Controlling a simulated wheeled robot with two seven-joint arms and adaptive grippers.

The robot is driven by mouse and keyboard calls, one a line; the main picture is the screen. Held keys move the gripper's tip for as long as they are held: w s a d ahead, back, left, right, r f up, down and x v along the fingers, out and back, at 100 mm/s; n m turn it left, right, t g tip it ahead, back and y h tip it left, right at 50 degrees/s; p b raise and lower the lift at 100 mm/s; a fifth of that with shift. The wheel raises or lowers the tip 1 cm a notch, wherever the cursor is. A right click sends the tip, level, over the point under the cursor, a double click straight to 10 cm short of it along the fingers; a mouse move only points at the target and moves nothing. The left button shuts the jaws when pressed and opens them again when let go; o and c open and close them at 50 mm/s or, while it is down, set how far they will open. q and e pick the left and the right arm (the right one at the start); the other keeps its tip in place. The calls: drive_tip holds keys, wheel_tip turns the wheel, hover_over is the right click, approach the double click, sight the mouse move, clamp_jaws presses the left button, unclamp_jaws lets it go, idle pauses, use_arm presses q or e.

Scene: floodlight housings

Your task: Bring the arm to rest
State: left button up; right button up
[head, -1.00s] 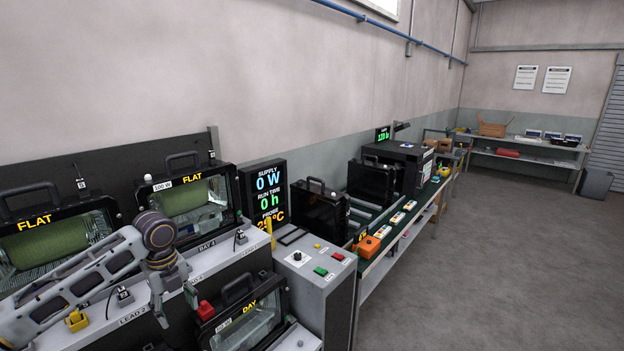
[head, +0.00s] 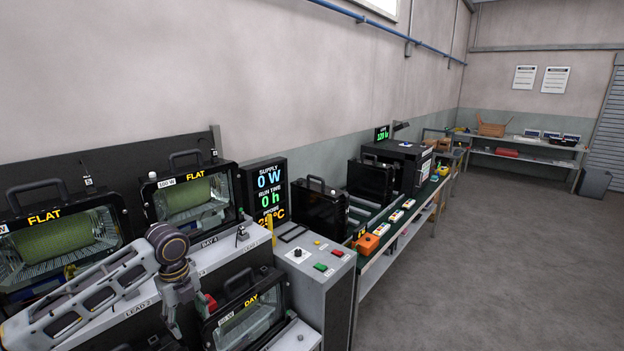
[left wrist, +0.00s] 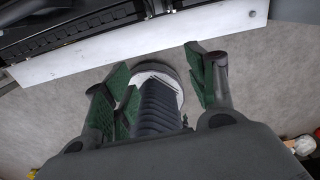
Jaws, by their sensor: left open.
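My left arm comes in from the left in the head view, in front of the floodlight bench. Its gripper (head: 187,318) hangs downward there, close to the red block and the lower floodlight marked DAY (head: 245,318). In the left wrist view the green-padded fingers of my left gripper (left wrist: 165,85) are spread apart. Nothing sits between them except a view of my own ribbed column and white base below, over the grey floor (left wrist: 95,85). My right gripper is not in view.
Two floodlights marked FLAT (head: 62,235) (head: 190,198) stand on the upper shelf. A control box (head: 318,270) with green and red buttons stands right of them. A long green-topped bench (head: 385,250) runs back along the wall. The floor at right (head: 490,270) is clear.

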use_arm(q)
drive_tip(key=s+d+f+n+t+h, duration=0.1)
drive_tip(key=s+d+f+n, duration=0.5)
drive_tip(key=d, duration=0.2)
drive_tip(key=s+d+f+n+t+h, duration=0.2)
drive_tip(key=s+d+f+n, duration=0.4)
drive_tip(key=d, duration=0.3)
drive_tip(key=s+a+f+n+y, duration=0.3)
drive_tip(key=s+a+n, duration=0.5)
drive_tip(key=s+n, duration=0.3)
wheel_tip(320, 180, down, 33)
drive_tip(key=s+g, duration=0.1)
drive_tip(key=s, duration=0.1)
drive_tip(key=s+a+f, duration=0.2)
drive_tip(key=s+f, duration=0.7)
drive_tip(key=s, duration=0.2)
drive_tip(key=s+a+f+g, duration=0.1)
drive_tip(key=s+a+f, duration=0.1)
drive_tip(key=s+f, duration=0.8)
drive_tip(key=shift+s+f, duration=0.25)
drive_tip(key=shift+s, duration=0.4)
